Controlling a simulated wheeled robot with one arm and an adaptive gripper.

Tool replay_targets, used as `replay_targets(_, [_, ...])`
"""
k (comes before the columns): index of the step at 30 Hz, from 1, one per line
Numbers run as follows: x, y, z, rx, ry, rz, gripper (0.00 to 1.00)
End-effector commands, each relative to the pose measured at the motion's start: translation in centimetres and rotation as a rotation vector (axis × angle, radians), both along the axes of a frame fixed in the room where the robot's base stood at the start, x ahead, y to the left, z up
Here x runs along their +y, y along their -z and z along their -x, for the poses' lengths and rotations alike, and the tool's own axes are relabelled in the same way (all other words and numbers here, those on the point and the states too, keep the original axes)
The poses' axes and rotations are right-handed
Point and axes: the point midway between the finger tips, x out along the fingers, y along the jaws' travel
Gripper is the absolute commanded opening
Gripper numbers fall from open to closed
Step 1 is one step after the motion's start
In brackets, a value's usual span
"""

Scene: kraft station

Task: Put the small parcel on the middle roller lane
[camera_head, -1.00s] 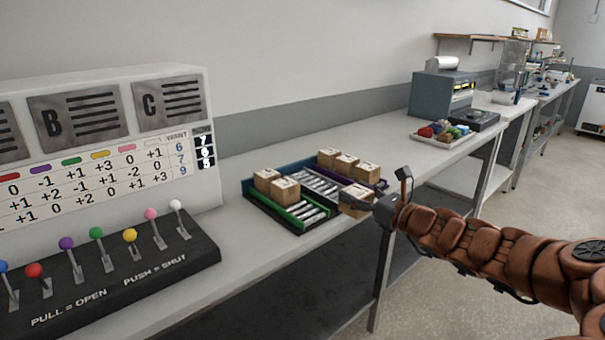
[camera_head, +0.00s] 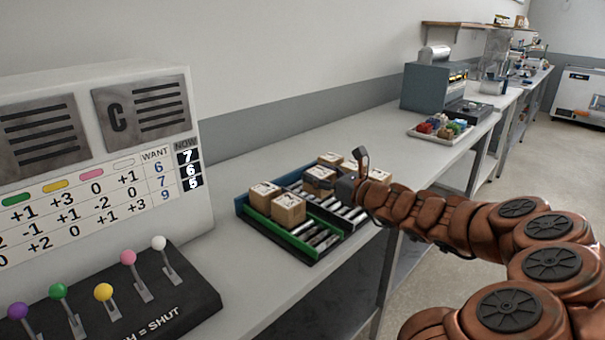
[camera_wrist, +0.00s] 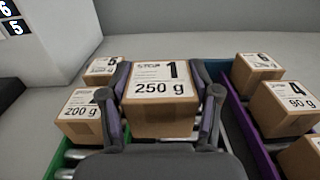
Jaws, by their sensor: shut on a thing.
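My gripper (camera_head: 347,187) is shut on a small brown parcel (camera_head: 319,177). In the wrist view this parcel (camera_wrist: 160,100) has a white label reading "1" and "250 g", and the fingers clasp its two sides. It is over the middle roller lane (camera_head: 346,213), between the green-railed lane (camera_head: 284,236) and the purple-railed lane (camera_wrist: 244,122). I cannot tell whether its underside touches the rollers. The front rollers of the middle lane are bare; the rest is partly hidden by the parcel and gripper.
Two parcels, one marked 200 g (camera_wrist: 88,116), stand in the green-railed lane. Several parcels, one marked 90 g (camera_wrist: 289,105), stand in the purple-railed lane close to my fingers. A lever panel (camera_head: 130,295) is at left; a tray of coloured items (camera_head: 440,127) is farther along the bench.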

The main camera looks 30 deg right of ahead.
Motion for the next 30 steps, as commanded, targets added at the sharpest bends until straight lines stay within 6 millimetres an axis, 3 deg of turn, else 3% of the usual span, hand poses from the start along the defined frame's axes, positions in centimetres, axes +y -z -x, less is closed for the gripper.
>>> replay_targets(16, [-1.1, 0.7, -8.8, 0.0, 0.0, 0.005, 0.09])
replay_targets(26, [-1.4, 1.0, -11.0, -0.001, -0.001, 0.003, 0.09])
replay_targets(30, [-1.5, 3.1, -10.9, -0.001, -0.001, -0.002, 0.09])
